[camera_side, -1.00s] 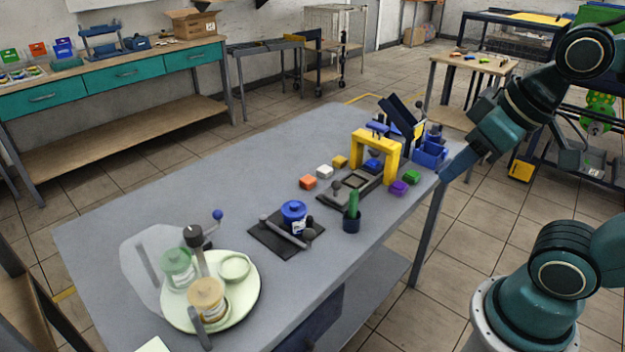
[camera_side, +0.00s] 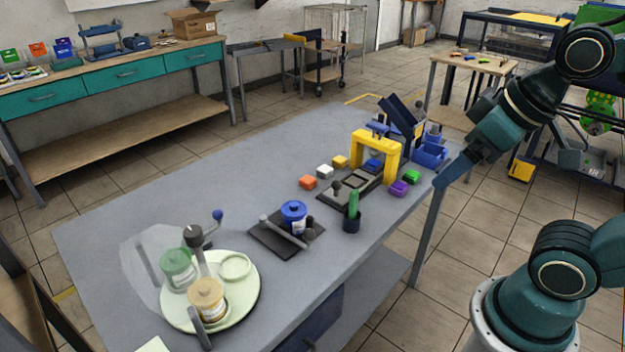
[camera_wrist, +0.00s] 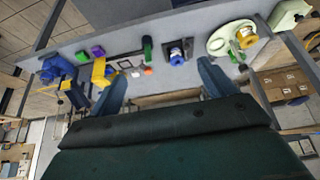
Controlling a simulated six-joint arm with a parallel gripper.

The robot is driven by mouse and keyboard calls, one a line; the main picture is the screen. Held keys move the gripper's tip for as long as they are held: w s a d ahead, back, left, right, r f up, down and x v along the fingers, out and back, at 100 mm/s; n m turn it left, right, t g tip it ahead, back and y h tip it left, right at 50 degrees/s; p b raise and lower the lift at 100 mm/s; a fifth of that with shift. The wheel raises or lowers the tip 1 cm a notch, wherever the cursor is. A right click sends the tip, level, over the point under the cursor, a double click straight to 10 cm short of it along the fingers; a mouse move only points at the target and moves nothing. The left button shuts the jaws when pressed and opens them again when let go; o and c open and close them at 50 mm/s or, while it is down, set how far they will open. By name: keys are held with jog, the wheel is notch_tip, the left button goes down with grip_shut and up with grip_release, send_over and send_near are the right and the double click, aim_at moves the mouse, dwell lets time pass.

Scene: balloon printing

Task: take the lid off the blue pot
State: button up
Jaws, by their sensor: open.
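The blue pot (camera_side: 293,222) stands upright on a dark square mat (camera_side: 262,238) near the middle of the grey table. Its blue lid (camera_side: 293,208) with a small knob is on it. A grey bar lies across the mat in front of the pot. In the wrist view the pot (camera_wrist: 177,58) shows at the top, beyond the fingers. My gripper (camera_side: 440,182) is at the table's right edge, well apart from the pot. In the wrist view my gripper (camera_wrist: 160,85) has its two fingers wide apart with nothing between them.
A pale round tray (camera_side: 245,305) with a green-lidded jar (camera_side: 178,268) and a tan-lidded jar (camera_side: 207,298) is at front left. A dark cup with a green stick (camera_side: 352,208) stands right of the pot. A yellow arch (camera_side: 376,150) and small colored blocks are farther back.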

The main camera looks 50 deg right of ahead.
jog(key=shift+w, duration=0.1)
jog(key=n+g+y, duration=0.4)
jog(key=n, duration=1.1)
send_over(293, 204)
jog(key=d, duration=0.3)
jog(key=shift+s+a+f, duration=0.1)
jog(key=shift+s+f, duration=0.05)
jog(key=shift+f, duration=2.8)
jog(key=shift+s+f, duration=0.15)
jog(key=shift+f, duration=2.8)
jog(key=shift+s+a+f, duration=0.1)
jog(key=shift+s+f, duration=0.05)
jog(key=shift+f, duration=2.8)
jog(key=shift+x, duration=2.55)
jog(key=shift+a, duration=0.15)
